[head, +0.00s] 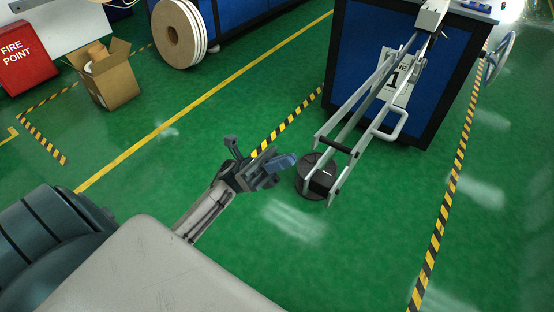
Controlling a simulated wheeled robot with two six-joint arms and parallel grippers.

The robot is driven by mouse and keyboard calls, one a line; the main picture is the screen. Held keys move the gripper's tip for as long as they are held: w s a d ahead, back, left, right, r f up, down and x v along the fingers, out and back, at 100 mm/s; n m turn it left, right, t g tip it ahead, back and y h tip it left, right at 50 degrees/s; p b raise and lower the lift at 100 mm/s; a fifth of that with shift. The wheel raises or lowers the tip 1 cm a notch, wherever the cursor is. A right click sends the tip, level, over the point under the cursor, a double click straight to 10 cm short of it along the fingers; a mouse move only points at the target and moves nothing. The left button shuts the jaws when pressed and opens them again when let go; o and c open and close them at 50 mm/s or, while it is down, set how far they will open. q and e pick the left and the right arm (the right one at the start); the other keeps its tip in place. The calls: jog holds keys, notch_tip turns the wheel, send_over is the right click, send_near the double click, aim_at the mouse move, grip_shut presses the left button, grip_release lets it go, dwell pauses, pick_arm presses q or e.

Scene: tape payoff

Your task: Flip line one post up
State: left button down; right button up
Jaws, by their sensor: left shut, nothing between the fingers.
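The line one post is a pale metal frame of long parallel bars (352,104). It slopes down from the top of a blue cabinet (350,40) towards the floor, with a black crossbar and a dark round disc (307,184) at its low end. A bent pale handle loop (402,120) sticks out on its right side. A white sign with a "1" (401,82) shows behind the bars. My left gripper (284,162) is shut and empty, to the left of the low end and apart from it in the picture. My right gripper is out of view.
A large tape reel (172,35) stands at the upper left by another blue machine. An open cardboard box (113,82) and a red fire point box (22,55) are at the left. A handwheel (499,58) is at the upper right. Green floor is clear around my gripper.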

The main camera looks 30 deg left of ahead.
pick_arm(q)
jog(key=x, duration=0.5)
jog(key=shift+p, duration=0.4)
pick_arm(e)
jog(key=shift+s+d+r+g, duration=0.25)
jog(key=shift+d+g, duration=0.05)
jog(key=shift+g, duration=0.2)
pick_arm(q)
jog(key=shift+w+r, duration=0.1)
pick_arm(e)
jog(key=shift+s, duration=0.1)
